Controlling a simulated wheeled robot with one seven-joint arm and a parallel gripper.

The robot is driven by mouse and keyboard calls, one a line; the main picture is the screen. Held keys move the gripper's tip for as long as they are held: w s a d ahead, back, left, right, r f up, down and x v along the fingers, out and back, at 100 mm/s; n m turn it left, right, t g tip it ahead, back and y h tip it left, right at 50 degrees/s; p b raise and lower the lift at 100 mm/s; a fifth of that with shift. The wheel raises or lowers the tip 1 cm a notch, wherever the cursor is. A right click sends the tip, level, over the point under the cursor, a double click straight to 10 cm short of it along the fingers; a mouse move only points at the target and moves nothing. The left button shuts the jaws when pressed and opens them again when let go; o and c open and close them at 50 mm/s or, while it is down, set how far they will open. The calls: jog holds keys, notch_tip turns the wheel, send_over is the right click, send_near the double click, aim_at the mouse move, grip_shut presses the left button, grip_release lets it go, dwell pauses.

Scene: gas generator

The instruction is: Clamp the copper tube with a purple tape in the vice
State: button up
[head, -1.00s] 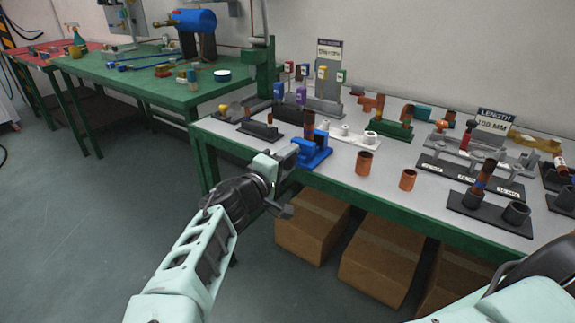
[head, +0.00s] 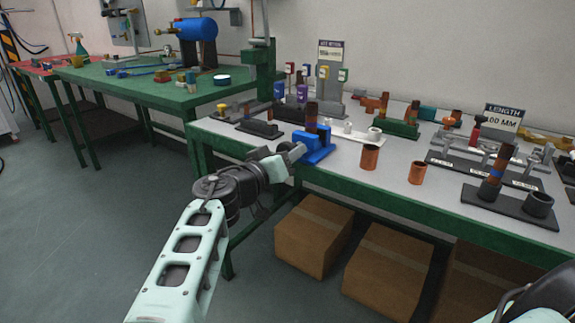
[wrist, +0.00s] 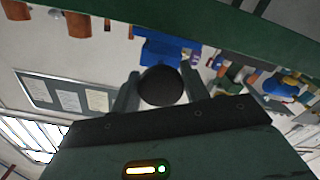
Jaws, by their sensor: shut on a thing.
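The blue vice (head: 317,152) stands at the front edge of the grey-topped table. A copper tube (head: 311,112) stands upright at the vice; its lower part is hidden by the vice, and its tape colour is too small to tell for sure. My gripper (head: 297,153) is at the vice's near left side. In the wrist view, my gripper (wrist: 161,90) is shut on a dark round knob (wrist: 160,84), which lies between the two fingers in front of the blue vice (wrist: 160,48). Whether the vice jaws touch the tube cannot be told.
Two loose copper tubes stand right of the vice, one nearer (head: 370,157) and one farther right (head: 417,173). A white holder (head: 358,137) and a black holder (head: 259,129) flank the vice. Cardboard boxes (head: 314,237) sit under the table.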

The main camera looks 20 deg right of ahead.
jog(key=m+b, duration=0.5)
jog(key=shift+f, duration=0.4)
jog(key=shift+w+a+r+m+b, duration=0.1)
jog(key=shift+r+m+b, duration=0.05)
jog(key=shift+m+b, duration=1.4)
jog(key=shift+r+m, duration=0.1)
jog(key=shift+m, duration=0.15)
jog(key=o, duration=0.9)
jog(key=shift+o, duration=0.2)
